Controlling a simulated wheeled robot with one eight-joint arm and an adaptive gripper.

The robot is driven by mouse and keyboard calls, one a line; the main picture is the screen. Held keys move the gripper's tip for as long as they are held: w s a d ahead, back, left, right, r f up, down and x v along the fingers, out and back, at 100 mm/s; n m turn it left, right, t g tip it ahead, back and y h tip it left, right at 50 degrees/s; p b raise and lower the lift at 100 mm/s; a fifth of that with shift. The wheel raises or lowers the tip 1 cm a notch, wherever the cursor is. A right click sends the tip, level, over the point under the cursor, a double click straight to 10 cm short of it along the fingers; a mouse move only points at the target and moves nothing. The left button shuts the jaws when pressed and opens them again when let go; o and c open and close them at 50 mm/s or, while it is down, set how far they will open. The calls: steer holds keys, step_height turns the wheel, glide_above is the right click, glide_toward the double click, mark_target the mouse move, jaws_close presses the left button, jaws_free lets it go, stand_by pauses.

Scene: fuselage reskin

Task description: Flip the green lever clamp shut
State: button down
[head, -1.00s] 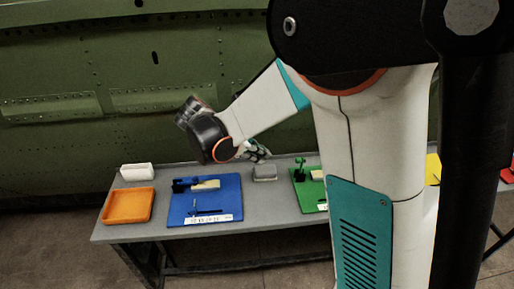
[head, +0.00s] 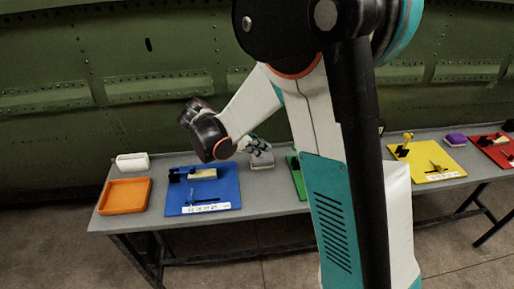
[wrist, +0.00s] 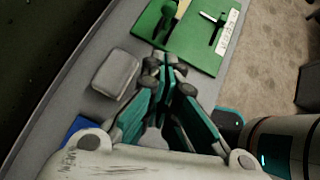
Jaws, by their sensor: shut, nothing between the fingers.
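The green board (wrist: 203,48) lies on the table at the top of the wrist view. The green lever clamp (wrist: 168,14) is at its left part, beside a tan strip. Its handle is seen nearly end-on, so its exact angle is hard to tell. In the head view only a sliver of the green board (head: 296,180) shows; my arm hides the rest and the clamp. In the head view my gripper (head: 257,144) is by the grey block.
The grey block (wrist: 115,74) sits left of my fingers. The blue board (head: 226,190), orange tray (head: 124,210) and white block (head: 132,162) are at the left of the table. The yellow board (head: 440,174), purple block (head: 456,140) and red board (head: 494,158) are at the right.

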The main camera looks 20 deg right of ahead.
steer(key=d+f+b, duration=0.2)
steer(key=d+f, duration=0.1)
steer(key=d, duration=0.4)
steer(key=shift+d+f+b, duration=0.3)
steer(key=shift+d, duration=0.1)
steer(key=shift+r, duration=0.15)
steer(key=shift+d+r+y+p, duration=0.1)
steer(key=shift+d+y+p, duration=0.1)
steer(key=shift+y+p, duration=0.25)
